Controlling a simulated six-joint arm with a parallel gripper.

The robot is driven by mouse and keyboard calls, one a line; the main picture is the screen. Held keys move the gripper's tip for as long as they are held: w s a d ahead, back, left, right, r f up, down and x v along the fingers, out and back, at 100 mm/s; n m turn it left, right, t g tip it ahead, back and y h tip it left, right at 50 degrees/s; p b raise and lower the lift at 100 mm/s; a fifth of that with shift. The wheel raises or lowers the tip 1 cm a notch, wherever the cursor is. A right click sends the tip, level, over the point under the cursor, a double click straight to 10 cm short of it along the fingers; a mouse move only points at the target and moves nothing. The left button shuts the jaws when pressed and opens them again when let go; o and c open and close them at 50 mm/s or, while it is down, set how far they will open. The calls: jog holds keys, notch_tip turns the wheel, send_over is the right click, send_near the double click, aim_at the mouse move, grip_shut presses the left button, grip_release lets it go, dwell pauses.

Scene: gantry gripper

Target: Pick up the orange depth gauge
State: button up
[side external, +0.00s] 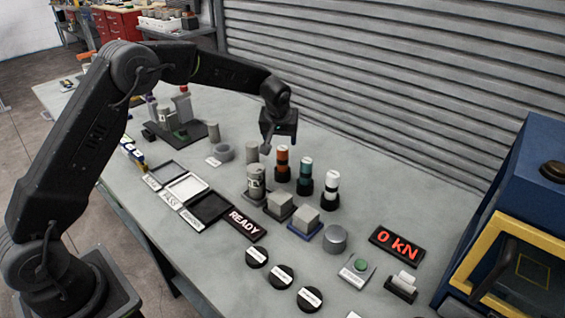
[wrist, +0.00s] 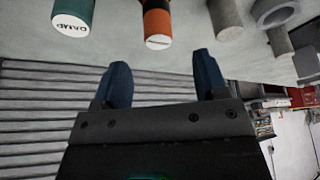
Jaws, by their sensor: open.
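The orange depth gauge (side external: 282,158) stands upright in a dark round base, with a dark band around its middle. It also shows at the top of the wrist view (wrist: 154,22), orange and black with a pale labelled end. My gripper (side external: 277,146) is over the table, just behind and to the left of the gauge's top in the side view. In the wrist view my gripper (wrist: 161,60) has its two blue fingers apart with nothing between them. The gauge lies beyond the fingertips, roughly in line with the gap.
A teal gauge (side external: 305,170) and a white gauge (side external: 331,185) stand in a row beside it. A grey cylinder (side external: 252,152) and a grey ring (side external: 223,153) are to the left. Grey blocks (side external: 280,205) stand in front. A ribbed wall (side external: 400,80) runs behind the table.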

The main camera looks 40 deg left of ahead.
aim_at(283, 148)
jog(key=x, duration=0.9)
jog(key=shift+d, duration=0.15)
jog(key=shift+s, duration=0.1)
jog(key=c, duration=1)
jog(key=shift+r, duration=0.1)
